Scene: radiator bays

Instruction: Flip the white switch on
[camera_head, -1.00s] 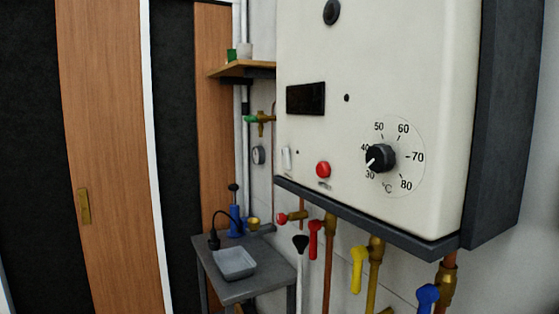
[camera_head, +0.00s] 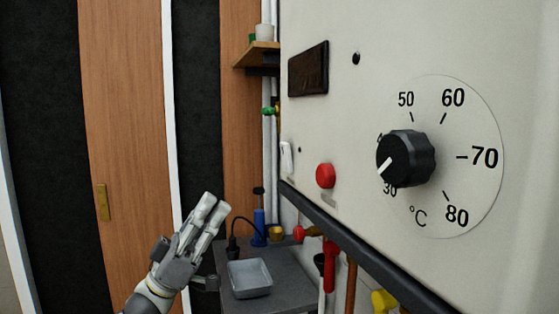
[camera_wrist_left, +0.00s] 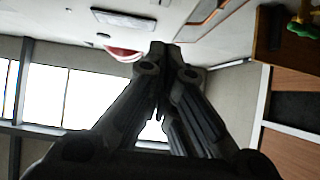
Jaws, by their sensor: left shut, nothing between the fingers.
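The white switch (camera_head: 286,157) is a small upright rocker at the left edge of the boiler's cream front panel (camera_head: 350,120), left of the red button (camera_head: 325,175). My left gripper (camera_head: 213,207) is in the lower left of the head view, shut and empty, pointing up and right. It is apart from the switch, to its left and below it in the picture. In the left wrist view the closed fingers (camera_wrist_left: 158,62) point at the ceiling and the switch is not seen. My right gripper is not in view.
A black temperature dial (camera_head: 406,158) sits on the panel, right of the red button. A dark ledge (camera_head: 350,236) runs under the boiler. Below stands a grey table (camera_head: 283,282) with a tray (camera_head: 250,278) and a blue pump (camera_head: 259,222). A wooden shelf (camera_head: 258,54) is behind.

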